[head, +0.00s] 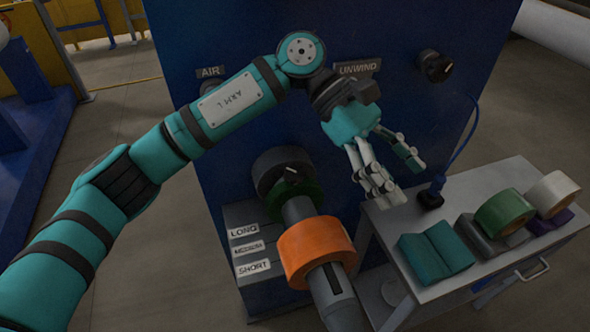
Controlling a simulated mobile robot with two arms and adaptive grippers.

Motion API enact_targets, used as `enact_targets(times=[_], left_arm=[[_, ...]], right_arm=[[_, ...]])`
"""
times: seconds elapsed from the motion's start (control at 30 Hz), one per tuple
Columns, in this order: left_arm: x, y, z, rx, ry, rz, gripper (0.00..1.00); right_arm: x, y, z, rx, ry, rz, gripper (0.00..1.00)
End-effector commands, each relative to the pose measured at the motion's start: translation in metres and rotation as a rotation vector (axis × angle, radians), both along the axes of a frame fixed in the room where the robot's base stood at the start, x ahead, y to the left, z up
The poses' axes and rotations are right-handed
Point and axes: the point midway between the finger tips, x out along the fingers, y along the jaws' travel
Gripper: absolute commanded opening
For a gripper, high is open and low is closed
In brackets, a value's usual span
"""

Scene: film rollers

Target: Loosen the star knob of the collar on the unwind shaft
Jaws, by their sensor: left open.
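The unwind shaft (336,305), a grey bar, sticks out of the blue cabinet toward me and carries a wide orange ring (303,250). Behind it on the shaft are a green ring (306,207) and a dark round part (270,166) against the cabinet, with a small pale piece on it. I cannot tell which ring is the collar, and I cannot make out a star knob clearly. My left gripper (398,178) is open and empty, in the air to the right of and above the shaft, apart from it. My right gripper is not in view.
The blue cabinet (235,235) has an UNWIND label (358,69) and a black knob (435,65). LONG, MEDIUM and SHORT labels (245,250) sit left of the shaft. A grey cart (480,285) at right holds tape rolls (504,212), a teal block (435,252) and a corded black device (430,199).

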Motion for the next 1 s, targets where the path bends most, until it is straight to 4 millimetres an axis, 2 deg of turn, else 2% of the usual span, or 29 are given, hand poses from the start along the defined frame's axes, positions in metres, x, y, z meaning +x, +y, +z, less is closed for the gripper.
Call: enact_targets(times=[0.03, 0.1, 0.2, 0.3, 0.4, 0.5, 0.63, 0.77, 1.0], left_arm=[[0.023, 0.016, -0.003, 0.110, -0.148, -0.018, 0.66], [0.053, 0.043, -0.003, 0.265, -0.314, -0.040, 0.66], [0.089, 0.083, 0.013, 0.470, -0.491, -0.053, 0.66], [0.113, 0.117, 0.035, 0.627, -0.601, -0.048, 0.66], [0.125, 0.138, 0.052, 0.722, -0.654, -0.040, 0.66], [0.129, 0.147, 0.057, 0.761, -0.672, -0.037, 0.66], [0.129, 0.148, 0.046, 0.767, -0.673, -0.038, 0.66], [0.128, 0.148, 0.023, 0.765, -0.669, -0.040, 0.66], [0.127, 0.147, -0.029, 0.762, -0.668, -0.039, 0.66]], right_arm=[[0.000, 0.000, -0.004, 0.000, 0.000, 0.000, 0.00], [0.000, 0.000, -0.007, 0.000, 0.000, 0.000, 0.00], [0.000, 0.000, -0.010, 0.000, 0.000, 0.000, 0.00], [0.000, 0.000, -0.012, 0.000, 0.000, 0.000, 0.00], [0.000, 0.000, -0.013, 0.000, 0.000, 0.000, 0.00], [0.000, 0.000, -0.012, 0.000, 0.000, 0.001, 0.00], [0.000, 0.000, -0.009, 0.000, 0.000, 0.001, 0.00], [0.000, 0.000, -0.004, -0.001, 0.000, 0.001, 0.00], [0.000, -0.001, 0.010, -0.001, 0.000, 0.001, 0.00]])
